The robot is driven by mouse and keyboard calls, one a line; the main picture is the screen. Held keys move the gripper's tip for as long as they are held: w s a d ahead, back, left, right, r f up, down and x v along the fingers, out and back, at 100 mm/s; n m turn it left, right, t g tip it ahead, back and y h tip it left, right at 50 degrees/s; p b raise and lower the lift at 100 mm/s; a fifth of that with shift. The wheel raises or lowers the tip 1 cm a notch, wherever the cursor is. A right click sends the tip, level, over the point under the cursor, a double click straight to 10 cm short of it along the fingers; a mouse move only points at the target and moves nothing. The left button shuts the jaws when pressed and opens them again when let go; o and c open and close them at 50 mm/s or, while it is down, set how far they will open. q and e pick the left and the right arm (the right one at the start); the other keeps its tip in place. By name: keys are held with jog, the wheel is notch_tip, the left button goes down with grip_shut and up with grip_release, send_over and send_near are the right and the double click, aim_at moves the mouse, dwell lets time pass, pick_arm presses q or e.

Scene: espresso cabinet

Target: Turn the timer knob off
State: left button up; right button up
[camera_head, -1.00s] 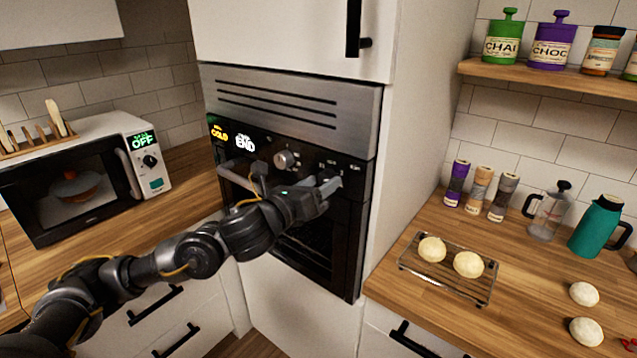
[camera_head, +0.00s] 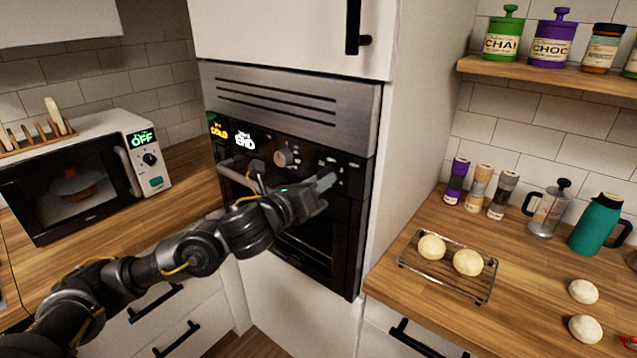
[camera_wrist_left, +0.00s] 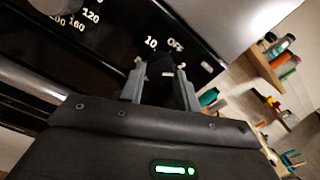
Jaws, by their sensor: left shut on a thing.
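The oven (camera_head: 345,225) is built into the white cabinet, and its black panel shows "COLD" and "END". My left gripper (camera_head: 326,181) is at the right part of this panel and covers the timer knob in the head view. In the left wrist view, the gripper (camera_wrist_left: 160,72) has its two grey fingers at either side of the dark timer knob (camera_wrist_left: 161,82), shut on it. "10" and "OFF" are printed just above the fingers. The way the knob points is too dark to tell. My right gripper is not in view.
Another knob (camera_head: 284,158) sits on the panel left of my gripper, above the oven's handle (camera_head: 236,174). A microwave (camera_head: 80,185) stands on the left counter. The right counter holds a wire rack (camera_head: 425,278) with dough balls.

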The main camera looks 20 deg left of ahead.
pick_arm(q)
jog(key=n+p, duration=0.2)
jog(key=n, duration=0.8)
jog(key=shift+n, duration=0.4)
jog(key=shift+p, duration=0.3)
jog(key=o, duration=1)
jog(key=b+v, duration=0.1)
jog(key=v, duration=0.9)
jog(key=shift+s, duration=0.4)
